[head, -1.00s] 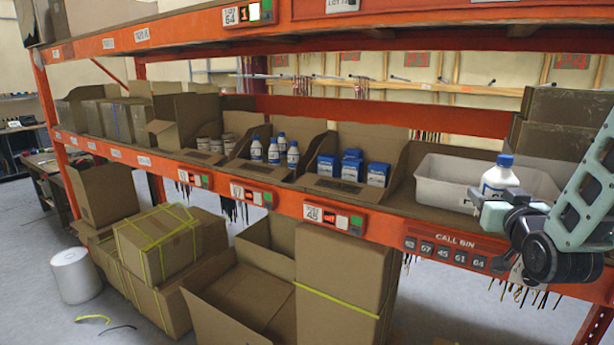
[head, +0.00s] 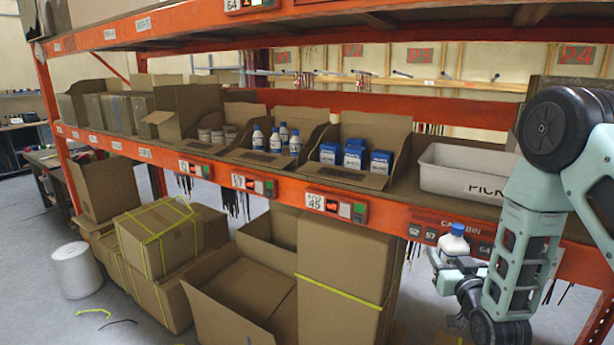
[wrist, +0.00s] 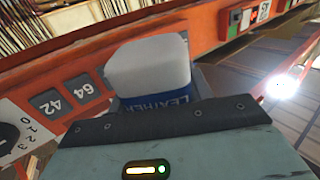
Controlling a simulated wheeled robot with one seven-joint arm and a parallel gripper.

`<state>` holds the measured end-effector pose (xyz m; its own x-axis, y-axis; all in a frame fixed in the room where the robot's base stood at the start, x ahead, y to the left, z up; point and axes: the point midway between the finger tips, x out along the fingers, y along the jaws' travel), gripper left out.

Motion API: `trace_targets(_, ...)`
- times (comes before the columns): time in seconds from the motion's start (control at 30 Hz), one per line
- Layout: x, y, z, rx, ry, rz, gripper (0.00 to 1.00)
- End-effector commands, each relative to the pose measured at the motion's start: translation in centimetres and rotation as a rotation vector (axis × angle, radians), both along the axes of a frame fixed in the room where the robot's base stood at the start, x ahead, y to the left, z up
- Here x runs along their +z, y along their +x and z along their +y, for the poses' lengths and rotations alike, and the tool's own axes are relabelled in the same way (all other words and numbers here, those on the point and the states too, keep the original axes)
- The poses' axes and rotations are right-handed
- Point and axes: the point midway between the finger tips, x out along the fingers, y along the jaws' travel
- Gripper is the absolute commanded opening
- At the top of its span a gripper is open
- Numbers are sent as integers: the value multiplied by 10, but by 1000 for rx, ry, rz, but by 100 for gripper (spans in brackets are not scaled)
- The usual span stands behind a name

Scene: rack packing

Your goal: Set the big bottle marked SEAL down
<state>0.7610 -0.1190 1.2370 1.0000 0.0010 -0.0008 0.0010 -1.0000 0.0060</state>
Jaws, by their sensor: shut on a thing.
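My gripper (head: 446,268) is shut on a white bottle with a blue cap (head: 455,238), held upright in front of the shelf's orange beam, below the shelf top. In the wrist view my gripper (wrist: 155,112) has the bottle (wrist: 150,65) between its jaws; a blue label band reads "LEATHER". The word SEAL cannot be read in either view. The bottle's lower part is hidden by my gripper in the head view. Several smaller white bottles with blue caps (head: 283,137) stand in a cardboard bin on the shelf.
A grey tote marked PICK (head: 455,182) stands on the shelf above my gripper. Blue boxes (head: 356,154) fill the bin to its left. The orange beam (head: 385,218) carries labels close behind the bottle. Cardboard boxes (head: 345,265) stand below.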

Motion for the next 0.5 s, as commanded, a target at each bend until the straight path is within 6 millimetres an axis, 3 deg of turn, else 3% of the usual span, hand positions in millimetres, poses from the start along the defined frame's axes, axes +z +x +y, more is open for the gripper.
trace_targets(0.03, -19, 0, 0, 0, 0, -1, 20)
trace_targets(0.5, -128, 0, -1, -1, 0, -2, 20)
